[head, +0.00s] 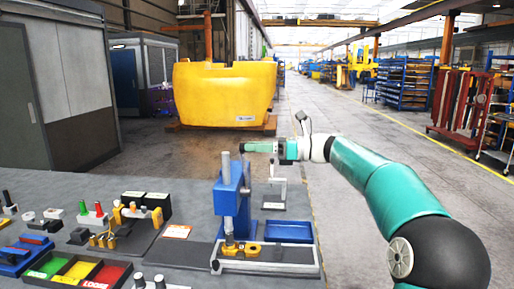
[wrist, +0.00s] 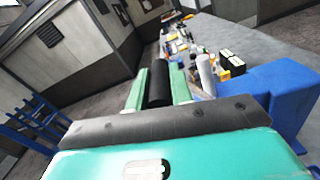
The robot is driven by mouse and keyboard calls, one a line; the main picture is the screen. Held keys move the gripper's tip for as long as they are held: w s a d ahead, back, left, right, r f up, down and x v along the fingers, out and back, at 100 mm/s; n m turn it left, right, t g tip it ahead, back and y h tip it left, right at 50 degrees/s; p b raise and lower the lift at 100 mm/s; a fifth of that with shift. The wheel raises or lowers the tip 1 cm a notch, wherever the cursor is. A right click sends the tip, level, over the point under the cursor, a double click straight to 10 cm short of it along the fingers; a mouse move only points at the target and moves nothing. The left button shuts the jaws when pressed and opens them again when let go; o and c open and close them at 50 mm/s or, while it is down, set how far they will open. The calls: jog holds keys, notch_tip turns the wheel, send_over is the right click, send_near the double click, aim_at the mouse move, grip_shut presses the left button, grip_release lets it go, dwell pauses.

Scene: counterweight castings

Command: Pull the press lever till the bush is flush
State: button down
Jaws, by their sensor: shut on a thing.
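The blue press (head: 230,205) stands on the grey bench, with a bright steel ram (head: 227,168) upright at its front. A steel shaft comes down below it to a brass-coloured part (head: 252,249) on the base; which piece is the bush, and how far it is in, is too small to tell. My gripper (head: 258,147) is above and right of the press, pointing left. In the wrist view its green fingers (wrist: 160,92) are shut on a black cylindrical grip (wrist: 158,82), seemingly the lever's handle. The rest of the lever is hard to make out.
A blue tray (head: 289,232) lies right of the press. Left on the bench are a tool board with clamps (head: 132,212) and red, yellow and green bins (head: 75,270). A large yellow casting (head: 225,92) stands behind; the aisle at right is open.

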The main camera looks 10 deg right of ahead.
jog(key=shift+s+f, duration=0.1)
jog(key=shift+s+a+f+n, duration=0.1)
jog(key=shift+s+f+n, duration=0.2)
jog(key=shift+s, duration=0.15)
jog(key=s+a+f+n, duration=0.2)
jog(key=s+f+n, duration=0.2)
jog(key=s+f, duration=0.3)
jog(key=shift+a+f+n, duration=0.2)
jog(key=shift+f+n, duration=0.1)
jog(key=shift+f, duration=0.6)
jog(key=shift+s, duration=0.1)
jog(key=c, duration=1.3)
grip_release()
jog(key=shift+s+r, duration=0.15)
jog(key=shift+s, duration=0.05)
jog(key=shift+o, duration=0.2)
jog(key=shift+w, duration=0.2)
jog(key=shift+r, duration=0.1)
